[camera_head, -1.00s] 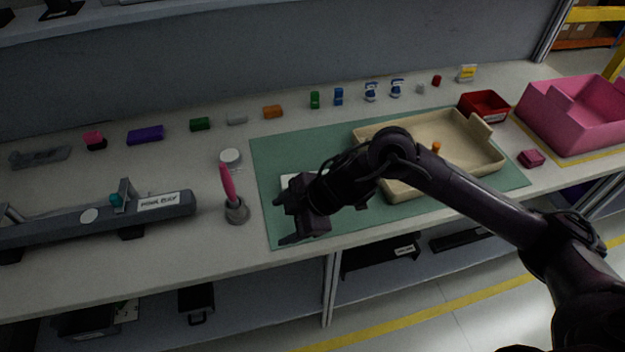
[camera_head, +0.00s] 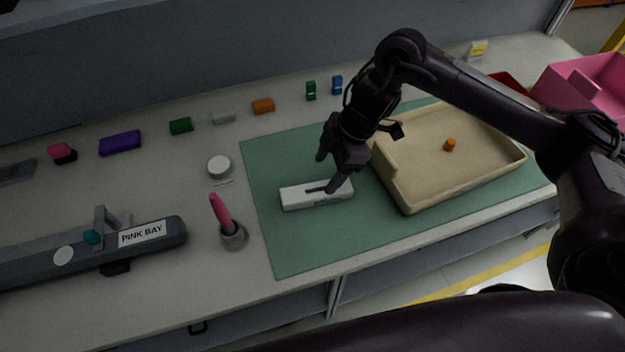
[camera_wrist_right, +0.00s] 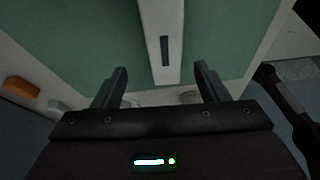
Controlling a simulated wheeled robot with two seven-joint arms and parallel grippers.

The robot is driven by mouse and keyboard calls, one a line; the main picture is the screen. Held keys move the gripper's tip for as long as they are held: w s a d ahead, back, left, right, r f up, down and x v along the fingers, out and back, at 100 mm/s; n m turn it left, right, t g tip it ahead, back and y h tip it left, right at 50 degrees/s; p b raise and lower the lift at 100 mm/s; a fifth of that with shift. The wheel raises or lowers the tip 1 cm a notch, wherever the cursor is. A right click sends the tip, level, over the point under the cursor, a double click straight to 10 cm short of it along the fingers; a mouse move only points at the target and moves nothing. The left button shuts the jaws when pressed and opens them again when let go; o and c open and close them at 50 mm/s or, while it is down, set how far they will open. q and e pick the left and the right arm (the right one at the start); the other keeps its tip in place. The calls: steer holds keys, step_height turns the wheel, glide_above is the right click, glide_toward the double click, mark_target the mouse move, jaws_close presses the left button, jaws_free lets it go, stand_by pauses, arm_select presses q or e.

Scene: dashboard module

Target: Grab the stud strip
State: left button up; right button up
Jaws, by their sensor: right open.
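The stud strip, which I take to be the white labelled bar (camera_head: 300,198) with a dark slot, lies flat on the green mat (camera_head: 290,250), left of the beige tray. In the right wrist view the strip (camera_wrist_right: 150,25) runs between the fingers' lines, its near end just ahead of them. My right gripper (camera_head: 327,172) is open and empty, above the strip's right part; its open fingers also show in the wrist view (camera_wrist_right: 161,82). One finger hides a little of the strip in the head view. My left gripper is out of view.
The beige tray (camera_head: 408,197) holds an orange piece (camera_head: 450,145). At left are a grey holder (camera_head: 232,237) with a pink tool and a grey bar labelled PINK BAY (camera_head: 40,250). Small coloured blocks line the back. The mat's front left is clear.

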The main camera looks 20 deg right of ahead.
mark_target(316, 190)
steer(key=f, duration=0.1)
steer(key=s+a+f+p, duration=0.1)
steer(key=shift+a+f, duration=0.1)
steer(key=shift+f, duration=0.25)
steer(key=x, duration=0.3)
steer(key=shift+w+a+f, duration=0.1)
steer(key=shift+w+f, duration=0.1)
steer(key=shift+f, duration=0.15)
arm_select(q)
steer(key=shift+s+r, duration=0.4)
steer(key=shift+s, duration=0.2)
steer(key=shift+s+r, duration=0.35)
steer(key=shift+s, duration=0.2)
arm_select(e)
steer(key=c, duration=1.1)
